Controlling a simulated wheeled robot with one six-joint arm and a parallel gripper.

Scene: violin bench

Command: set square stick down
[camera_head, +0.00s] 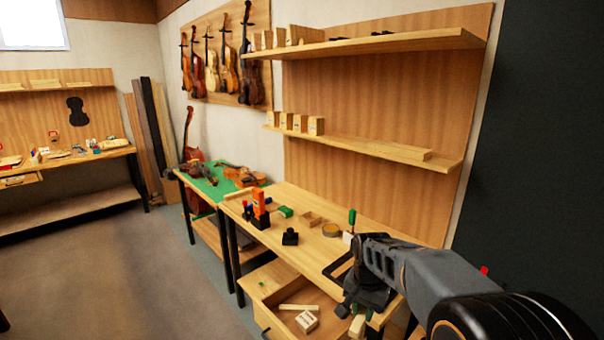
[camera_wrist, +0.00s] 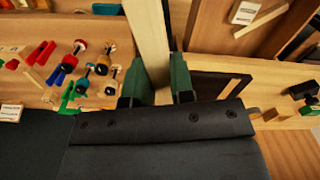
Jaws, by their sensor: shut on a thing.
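My gripper (camera_wrist: 158,85) has its two green-padded fingers on either side of a pale wooden square stick (camera_wrist: 149,38) and is shut on it. The stick runs from between the fingers up out of the top of the wrist view. In the head view my gripper (camera_head: 362,292) is above the front right part of the bench (camera_head: 335,245). A small pale end of wood (camera_head: 357,326) shows below it, probably the stick, mostly hidden by my gripper. I cannot tell whether the stick touches anything.
An open drawer (camera_head: 262,312) below the bench holds a loose stick (camera_head: 299,307) and a labelled block (camera_head: 307,321). A black frame (camera_head: 338,266), a round tin (camera_head: 331,230) and an orange-and-black tool (camera_head: 260,207) are on the bench. Shelves (camera_head: 385,149) hang above it.

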